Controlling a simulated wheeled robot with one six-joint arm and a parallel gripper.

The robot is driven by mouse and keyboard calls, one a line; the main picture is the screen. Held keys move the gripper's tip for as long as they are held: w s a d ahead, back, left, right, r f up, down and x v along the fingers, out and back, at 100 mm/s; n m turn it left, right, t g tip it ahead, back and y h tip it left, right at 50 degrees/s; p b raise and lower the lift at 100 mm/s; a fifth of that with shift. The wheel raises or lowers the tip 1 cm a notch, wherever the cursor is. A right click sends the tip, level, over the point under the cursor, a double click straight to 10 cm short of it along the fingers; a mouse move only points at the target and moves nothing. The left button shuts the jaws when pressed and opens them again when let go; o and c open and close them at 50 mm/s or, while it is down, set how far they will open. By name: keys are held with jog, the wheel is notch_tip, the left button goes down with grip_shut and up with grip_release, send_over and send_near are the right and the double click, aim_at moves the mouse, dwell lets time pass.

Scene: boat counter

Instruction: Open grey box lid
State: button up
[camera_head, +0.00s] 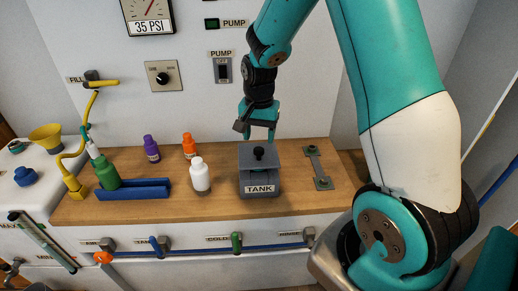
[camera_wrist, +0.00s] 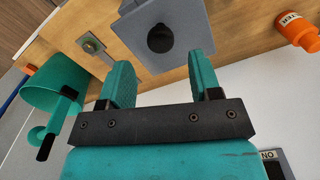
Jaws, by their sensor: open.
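The grey box (camera_head: 258,188) labelled TANK stands on the wooden counter, with its lid (camera_head: 246,157) down flat on top. A black knob (camera_head: 259,153) sticks up from the lid. My gripper (camera_head: 257,135) is above and a little behind the box, fingers pointing down, open and empty. In the wrist view the lid (camera_wrist: 185,58) and its knob (camera_wrist: 160,38) lie just past my open fingers (camera_wrist: 162,80), apart from them.
White (camera_head: 200,175), orange (camera_head: 189,146) and purple (camera_head: 151,148) bottles stand left of the box. A green bottle (camera_head: 107,172) is by a blue rack (camera_head: 135,189). A metal bracket (camera_head: 318,166) lies right of the box. The wall with the pump switch (camera_head: 222,70) is close behind.

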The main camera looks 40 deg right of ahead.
aim_at(259, 149)
notch_tip(259, 149, down, 6)
jog(key=shift+f+p, duration=0.1)
jog(key=shift+p, duration=0.2)
grip_shut()
